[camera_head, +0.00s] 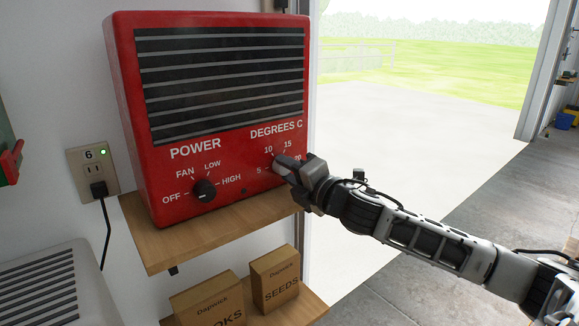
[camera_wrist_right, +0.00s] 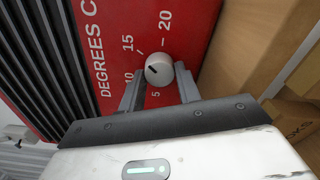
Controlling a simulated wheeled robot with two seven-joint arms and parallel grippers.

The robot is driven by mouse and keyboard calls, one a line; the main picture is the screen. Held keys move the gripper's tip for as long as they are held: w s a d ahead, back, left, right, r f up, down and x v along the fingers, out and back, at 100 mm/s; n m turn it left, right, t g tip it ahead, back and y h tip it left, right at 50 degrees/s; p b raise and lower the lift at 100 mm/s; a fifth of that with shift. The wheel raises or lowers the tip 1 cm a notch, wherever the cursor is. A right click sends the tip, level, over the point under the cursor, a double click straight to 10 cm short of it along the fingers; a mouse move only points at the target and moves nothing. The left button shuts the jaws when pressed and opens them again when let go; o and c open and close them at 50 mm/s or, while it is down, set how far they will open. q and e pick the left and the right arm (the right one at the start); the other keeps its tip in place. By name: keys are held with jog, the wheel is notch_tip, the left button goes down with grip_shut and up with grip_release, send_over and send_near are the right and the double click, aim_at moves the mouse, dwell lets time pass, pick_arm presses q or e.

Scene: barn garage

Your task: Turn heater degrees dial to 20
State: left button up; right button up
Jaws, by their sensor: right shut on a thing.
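The red heater (camera_head: 165,130) stands on a wooden shelf, with its DEGREES C dial at the right of its front. My right gripper (camera_head: 284,166) covers the dial in the head view. In the right wrist view, the pale round dial (camera_wrist_right: 160,67) sits between the two fingers of my right gripper (camera_wrist_right: 158,78), which is shut on it. A dark mark on the dial's left side seems to point between 10 and 15; its exact reading is unclear. The 20 label (camera_wrist_right: 165,18) lies beyond the dial there. My left gripper is out of view.
The black POWER knob (camera_head: 205,190) is left of the dial. The wooden shelf (camera_head: 215,232) carries the heater. Below are a SEEDS box (camera_head: 275,280) and another box (camera_head: 208,303). A wall outlet (camera_head: 93,168) holds a plug. Open floor lies right.

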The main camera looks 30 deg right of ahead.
jog(key=m+p, duration=0.1)
jog(key=m, duration=0.2)
jog(key=shift+r, duration=0.15)
jog(key=m+p, duration=0.2)
jog(key=shift+m, duration=0.3)
jog(key=m+p, duration=0.2)
jog(key=m, duration=0.1)
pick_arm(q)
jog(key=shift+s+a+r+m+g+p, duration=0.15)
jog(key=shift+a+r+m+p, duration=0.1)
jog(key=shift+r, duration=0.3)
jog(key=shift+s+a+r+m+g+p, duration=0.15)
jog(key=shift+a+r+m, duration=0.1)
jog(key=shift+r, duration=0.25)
pick_arm(e)
jog(key=shift+m, duration=0.6)
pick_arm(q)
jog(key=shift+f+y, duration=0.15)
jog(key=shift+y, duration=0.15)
pick_arm(e)
jog(key=o, duration=1)
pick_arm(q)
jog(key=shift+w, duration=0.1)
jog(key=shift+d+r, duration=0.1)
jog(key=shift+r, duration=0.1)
